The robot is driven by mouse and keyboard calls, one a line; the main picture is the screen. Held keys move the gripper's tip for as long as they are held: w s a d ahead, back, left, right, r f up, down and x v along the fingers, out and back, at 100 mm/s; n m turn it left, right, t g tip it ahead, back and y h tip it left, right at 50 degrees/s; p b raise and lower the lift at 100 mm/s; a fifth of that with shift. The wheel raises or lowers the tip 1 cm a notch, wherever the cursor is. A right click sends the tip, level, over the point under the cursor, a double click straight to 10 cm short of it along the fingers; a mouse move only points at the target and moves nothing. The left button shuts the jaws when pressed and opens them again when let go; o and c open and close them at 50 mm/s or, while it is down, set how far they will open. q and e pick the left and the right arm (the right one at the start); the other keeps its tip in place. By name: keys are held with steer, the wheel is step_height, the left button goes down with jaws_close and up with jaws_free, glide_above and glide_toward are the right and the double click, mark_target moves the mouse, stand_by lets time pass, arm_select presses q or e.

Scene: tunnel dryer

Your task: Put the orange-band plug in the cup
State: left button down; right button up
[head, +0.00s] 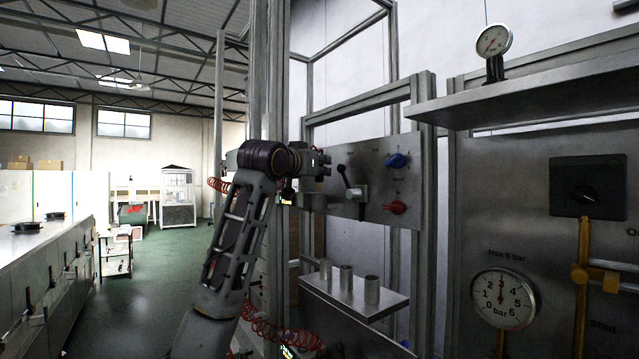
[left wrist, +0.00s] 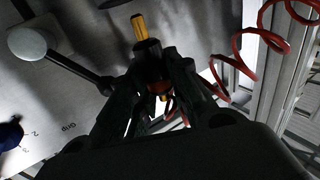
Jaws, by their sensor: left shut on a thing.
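My left gripper (head: 322,162) is in front of the grey control panel, near its left edge, well above the cups. In the left wrist view its fingers (left wrist: 155,75) are closed around a dark plug (left wrist: 150,62). An orange-yellow end (left wrist: 140,27) sticks out past the fingertips, and a smaller orange patch (left wrist: 163,97) shows between the fingers. In the head view the plug is too small to make out. My right gripper is not in view.
The panel (head: 365,212) carries a black lever (head: 345,177), a blue knob (head: 396,160) and a red knob (head: 395,207). A red coiled hose (left wrist: 240,45) runs beside the gripper. Metal frame posts stand close around. A pressure gauge (head: 502,298) is at right.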

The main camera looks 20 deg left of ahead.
mark_target(319, 183)
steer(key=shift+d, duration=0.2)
arm_select(q)
steer(key=shift+f, duration=0.1)
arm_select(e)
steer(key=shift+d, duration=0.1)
arm_select(q)
steer(key=shift+f, duration=0.2)
steer(key=shift+f+p, duration=0.35)
steer(key=shift+f, duration=1.45)
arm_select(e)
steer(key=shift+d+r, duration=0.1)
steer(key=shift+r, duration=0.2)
arm_select(q)
steer(key=shift+f, duration=0.15)
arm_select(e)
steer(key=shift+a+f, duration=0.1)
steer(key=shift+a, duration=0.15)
arm_select(q)
steer(key=c, duration=1.3)
jaws_free()
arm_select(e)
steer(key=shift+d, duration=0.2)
